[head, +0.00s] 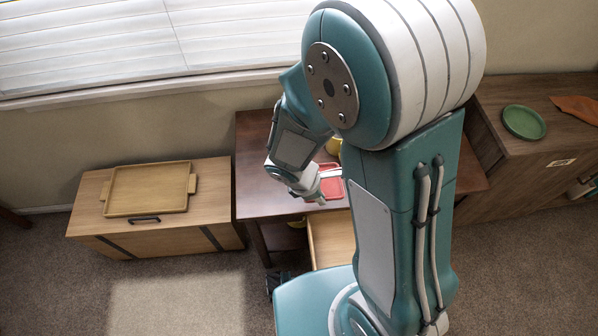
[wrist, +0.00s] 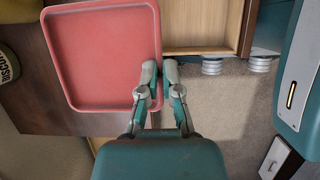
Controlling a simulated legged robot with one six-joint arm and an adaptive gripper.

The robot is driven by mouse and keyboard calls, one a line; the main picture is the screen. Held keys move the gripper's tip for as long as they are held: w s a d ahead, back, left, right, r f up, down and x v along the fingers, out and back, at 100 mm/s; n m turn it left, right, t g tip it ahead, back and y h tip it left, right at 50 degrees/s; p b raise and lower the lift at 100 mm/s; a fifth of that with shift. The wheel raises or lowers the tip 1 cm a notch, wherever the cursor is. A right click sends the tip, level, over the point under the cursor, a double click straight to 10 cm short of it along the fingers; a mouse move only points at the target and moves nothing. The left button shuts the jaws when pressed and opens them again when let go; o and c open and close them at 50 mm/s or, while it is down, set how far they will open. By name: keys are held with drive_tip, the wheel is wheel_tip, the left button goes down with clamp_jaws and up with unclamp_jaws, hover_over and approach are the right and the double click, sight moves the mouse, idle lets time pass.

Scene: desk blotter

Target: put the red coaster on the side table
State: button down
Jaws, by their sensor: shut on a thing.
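The red coaster (wrist: 108,55) is a square with rounded corners and a raised rim, seen at the upper left of the wrist view. My gripper (wrist: 160,68) is shut on its right edge. In the head view the coaster (head: 331,188) shows beside my gripper (head: 316,196), at the front of the dark desk (head: 262,180); I cannot tell whether it touches the desktop. My arm hides part of the desk. A low light-wood unit (head: 150,232) stands at left and a brown wooden cabinet (head: 543,160) at right; I cannot tell which is the side table.
A wooden tray (head: 148,190) covers much of the low unit's top. The desk drawer (head: 330,240) is open below my gripper. A green round dish (head: 524,122) and an orange cloth (head: 576,108) lie on the cabinet. A red-edged item (head: 328,168) lies behind the coaster.

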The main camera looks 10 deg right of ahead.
drive_tip(key=w+a+f, duration=0.4)
drive_tip(key=w+a, duration=0.2)
drive_tip(key=a, duration=0.3)
hover_over(278, 197)
drive_tip(key=f, duration=0.4)
drive_tip(key=shift+s+d+f, duration=0.2)
drive_tip(key=shift+s+f, duration=0.1)
drive_tip(key=shift+f, duration=0.05)
drive_tip(key=shift+w+a+f, duration=0.3)
drive_tip(key=shift+f, duration=0.15)
drive_tip(key=f, duration=0.1)
drive_tip(key=a+f, duration=0.1)
drive_tip(key=f, duration=0.1)
drive_tip(key=shift+w+a+f, duration=0.1)
drive_tip(key=shift+f, duration=0.1)
drive_tip(key=shift+d, duration=0.4)
drive_tip(key=c, duration=0.8)
unclamp_jaws()
drive_tip(key=shift+a, duration=0.25)
drive_tip(key=shift+f, duration=0.1)
